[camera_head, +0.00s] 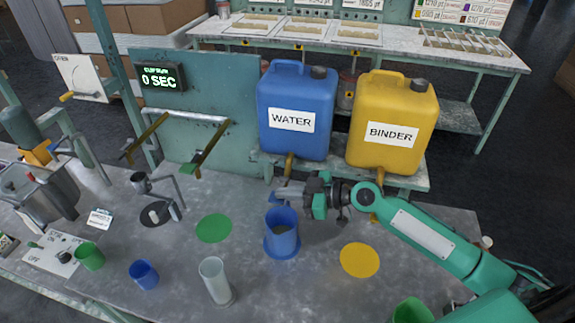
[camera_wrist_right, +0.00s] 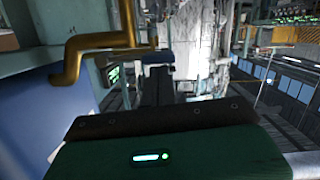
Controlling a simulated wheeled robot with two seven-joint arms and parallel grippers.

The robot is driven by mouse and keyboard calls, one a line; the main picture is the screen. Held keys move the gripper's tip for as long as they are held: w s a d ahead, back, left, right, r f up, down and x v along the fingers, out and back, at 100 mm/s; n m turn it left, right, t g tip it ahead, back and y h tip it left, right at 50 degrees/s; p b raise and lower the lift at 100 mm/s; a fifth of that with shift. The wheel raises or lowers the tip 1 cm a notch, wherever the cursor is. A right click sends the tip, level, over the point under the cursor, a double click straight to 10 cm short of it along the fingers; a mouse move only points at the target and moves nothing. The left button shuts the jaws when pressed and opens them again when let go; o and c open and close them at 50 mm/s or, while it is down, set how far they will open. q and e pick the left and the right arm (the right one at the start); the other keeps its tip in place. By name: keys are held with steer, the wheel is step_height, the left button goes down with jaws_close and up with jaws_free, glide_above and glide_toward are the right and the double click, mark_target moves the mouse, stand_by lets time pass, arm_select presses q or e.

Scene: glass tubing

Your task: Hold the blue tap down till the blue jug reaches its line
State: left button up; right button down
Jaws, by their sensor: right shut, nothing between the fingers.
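The blue WATER container (camera_head: 297,110) stands on a raised shelf, with a brass tap spout (camera_head: 289,165) below its front. The brass spout also shows at the upper left of the wrist view (camera_wrist_right: 98,45). The blue jug (camera_head: 282,232) stands upright on the table below the tap; its line and fill level cannot be made out. My right gripper (camera_head: 284,191) is shut and empty, between the spout and the jug's rim. In the wrist view its dark fingers (camera_wrist_right: 156,75) point away, right of the spout; contact with the tap cannot be told. My left gripper is not in view.
A yellow BINDER container (camera_head: 392,125) stands right of the blue one. A clear cylinder (camera_head: 215,280), a small blue cup (camera_head: 144,274) and a green cup (camera_head: 90,256) stand at front left. Green (camera_head: 214,228) and yellow (camera_head: 360,260) discs lie bare. The timer (camera_head: 160,77) reads 0 SEC.

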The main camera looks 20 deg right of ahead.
step_height(320, 180, up, 19)
steer(key=b, duration=0.3)
steer(key=shift+r, duration=0.15)
stand_by(0.3)
